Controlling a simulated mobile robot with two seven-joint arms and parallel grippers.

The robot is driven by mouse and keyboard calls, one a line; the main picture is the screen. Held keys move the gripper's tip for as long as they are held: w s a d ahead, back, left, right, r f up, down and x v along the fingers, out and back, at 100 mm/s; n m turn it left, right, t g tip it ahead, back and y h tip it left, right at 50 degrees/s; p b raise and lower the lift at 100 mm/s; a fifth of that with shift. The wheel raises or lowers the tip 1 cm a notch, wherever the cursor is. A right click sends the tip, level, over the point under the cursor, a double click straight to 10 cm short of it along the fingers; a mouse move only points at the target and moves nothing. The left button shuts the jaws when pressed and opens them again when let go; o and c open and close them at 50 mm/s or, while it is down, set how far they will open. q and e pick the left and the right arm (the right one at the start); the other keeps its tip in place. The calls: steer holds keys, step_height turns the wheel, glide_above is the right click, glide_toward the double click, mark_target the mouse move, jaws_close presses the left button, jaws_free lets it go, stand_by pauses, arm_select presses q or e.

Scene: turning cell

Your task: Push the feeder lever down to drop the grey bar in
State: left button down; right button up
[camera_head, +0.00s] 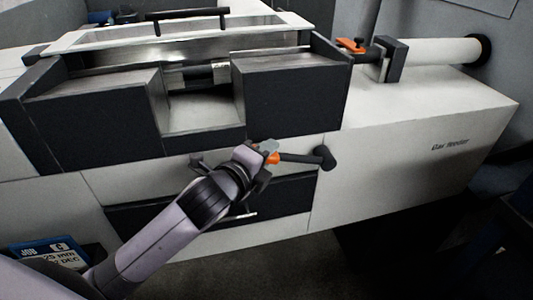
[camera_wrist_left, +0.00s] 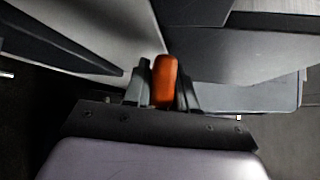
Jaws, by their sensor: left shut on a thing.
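The feeder lever is a dark arm (camera_head: 299,158) on the machine's front face, with a round black hub (camera_head: 325,157) at its right end and an orange grip (camera_head: 272,158) at its left end. The arm lies close to level. My left gripper (camera_head: 266,151) is shut on the orange grip. In the left wrist view the orange grip (camera_wrist_left: 165,82) stands between the two fingers of my left gripper (camera_wrist_left: 164,85). I cannot make out the grey bar. My right gripper is not in view.
A white feeder tube (camera_head: 440,52) runs into a dark block (camera_head: 391,59) at the upper right, beside a small orange part (camera_head: 350,45). The white feeder housing (camera_head: 420,150) stands right of the lever. A blue job card (camera_head: 48,252) is at the lower left.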

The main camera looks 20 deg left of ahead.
arm_select(q)
step_height(320, 180, down, 9)
steer(key=n+t+h+b, duration=0.1)
steer(key=n+t+b, duration=0.3)
steer(key=b, duration=1.1)
steer(key=shift+s+a+n, duration=0.1)
steer(key=shift+a+n, duration=0.05)
steer(key=shift+n, duration=0.25)
steer(key=shift+f+t, duration=0.1)
steer(key=shift+t, duration=0.2)
steer(key=c, duration=1)
jaws_free()
